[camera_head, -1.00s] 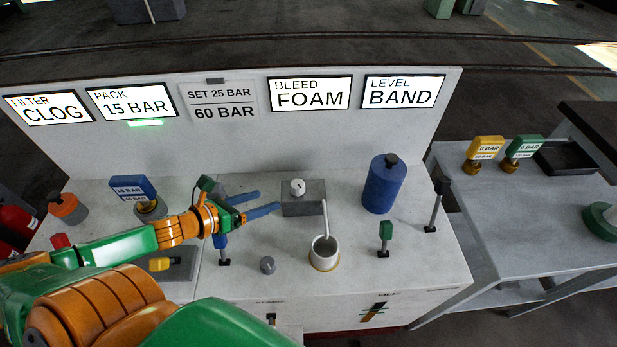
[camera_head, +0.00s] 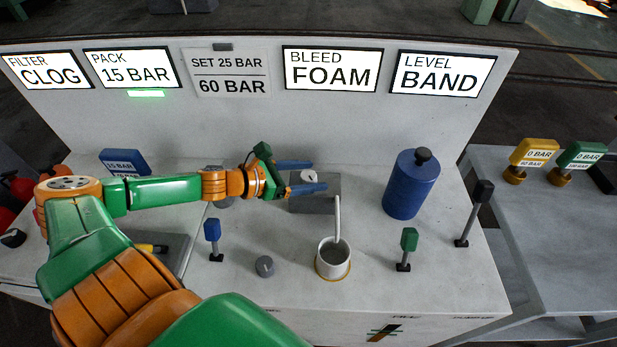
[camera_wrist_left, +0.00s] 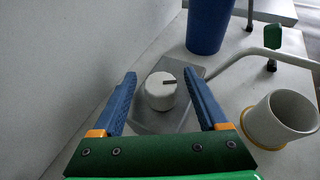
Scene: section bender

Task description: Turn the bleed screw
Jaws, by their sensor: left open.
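The bleed screw is a white round knob (camera_wrist_left: 160,91) with a dark mark, on top of a grey block (camera_head: 312,204). In the head view the knob (camera_head: 308,176) sits between the blue fingers of my left gripper (camera_head: 305,176). In the left wrist view my left gripper (camera_wrist_left: 163,95) is open, one finger on each side of the knob, with gaps visible. A white bent tube (camera_head: 338,217) runs from the block to a cup (camera_head: 333,259). The panel sign (camera_head: 331,69) reads BLEED FOAM. My right gripper is out of view.
A blue cylinder (camera_head: 409,186) stands right of the block. A green-topped lever (camera_head: 408,240), a black-topped lever (camera_head: 482,192), a blue-topped lever (camera_head: 212,230) and a grey knob (camera_head: 264,266) stand on the bench. The upright panel (camera_head: 240,130) rises behind the block.

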